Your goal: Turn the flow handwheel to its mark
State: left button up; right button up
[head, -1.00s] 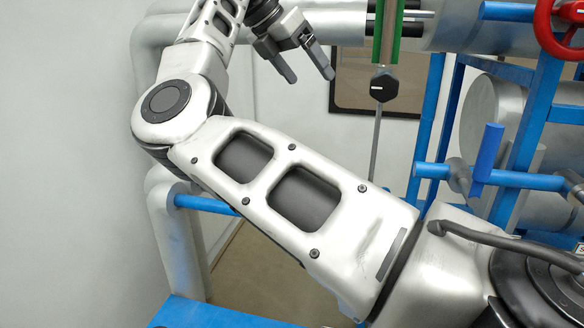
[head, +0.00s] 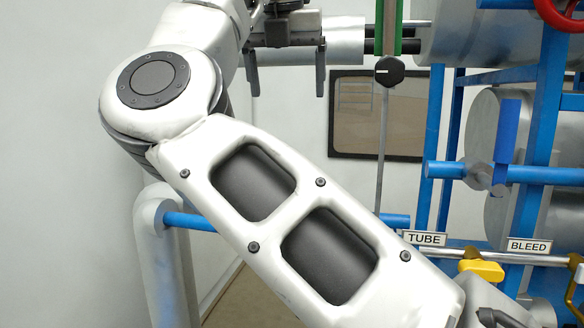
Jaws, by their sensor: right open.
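A red handwheel (head: 562,14) is cut off by the top right edge. My left gripper is not in view.
My right arm covers much of the middle. A black knob (head: 390,71) on a thin rod hangs beside the gripper. A blue lever (head: 508,130), TUBE label (head: 425,239), BLEED label (head: 528,246) and yellow handle (head: 482,269) are at right. A grey pipe (head: 160,250) stands lower left.

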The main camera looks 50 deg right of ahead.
pick_arm(q)
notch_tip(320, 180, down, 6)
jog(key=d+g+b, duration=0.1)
jog(key=b, duration=0.2)
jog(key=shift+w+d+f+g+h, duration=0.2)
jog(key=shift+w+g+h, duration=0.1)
pick_arm(e)
jog(key=x, duration=1.4)
jog(key=shift+d+f, duration=0.15)
jog(key=shift+f, duration=0.15)
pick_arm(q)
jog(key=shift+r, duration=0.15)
pick_arm(e)
jog(key=c, duration=1)
